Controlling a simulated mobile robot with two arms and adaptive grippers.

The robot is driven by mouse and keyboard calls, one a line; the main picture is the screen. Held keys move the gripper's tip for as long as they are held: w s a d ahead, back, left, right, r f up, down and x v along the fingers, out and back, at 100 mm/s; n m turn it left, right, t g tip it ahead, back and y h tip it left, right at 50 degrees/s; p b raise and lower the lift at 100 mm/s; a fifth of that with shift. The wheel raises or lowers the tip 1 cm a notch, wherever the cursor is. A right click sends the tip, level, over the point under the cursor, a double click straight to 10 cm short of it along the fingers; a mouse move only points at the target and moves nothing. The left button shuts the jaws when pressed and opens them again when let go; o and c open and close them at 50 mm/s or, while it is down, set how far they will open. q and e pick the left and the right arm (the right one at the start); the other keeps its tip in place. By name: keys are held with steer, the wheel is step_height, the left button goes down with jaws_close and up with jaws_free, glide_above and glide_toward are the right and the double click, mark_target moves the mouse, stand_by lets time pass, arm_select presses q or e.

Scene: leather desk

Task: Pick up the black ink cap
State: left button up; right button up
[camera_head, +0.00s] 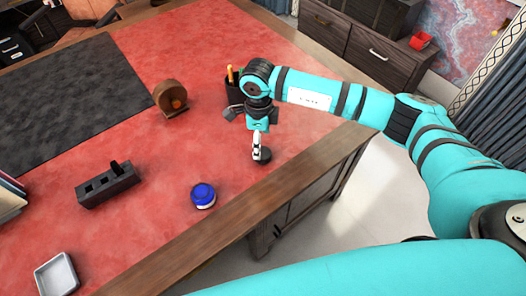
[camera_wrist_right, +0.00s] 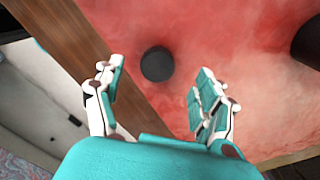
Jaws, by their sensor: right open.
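The black ink cap (camera_head: 262,156) lies on the red desk top near its right edge, partly hidden by my right gripper (camera_head: 257,143). In the right wrist view the cap (camera_wrist_right: 157,64) is a dark round disc on the red surface. It shows in the gap between the spread fingers of my right gripper (camera_wrist_right: 161,76), ahead of the palm. The fingers are open with nothing between them, and I cannot tell their exact height above the cap. My left gripper is in neither view.
A dark pen cup (camera_head: 235,92) stands behind my right gripper. A blue-lidded ink bottle (camera_head: 203,195), a black slotted holder (camera_head: 108,186), a wooden round holder (camera_head: 170,97) and a white tray (camera_head: 56,275) sit on the desk. Red surface around the cap is clear.

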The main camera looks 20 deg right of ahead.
mark_target(262, 153)
steer(key=f, duration=0.1)
steer(key=f+p, duration=0.1)
steer(key=f, duration=0.2)
steer(key=shift+s+d+f+p, duration=0.2)
steer(key=shift+d+f+p, duration=0.05)
steer(key=shift+f+p, duration=0.15)
steer(key=shift+f, duration=0.4)
steer(key=shift+w, duration=0.1)
steer(key=c, duration=0.9)
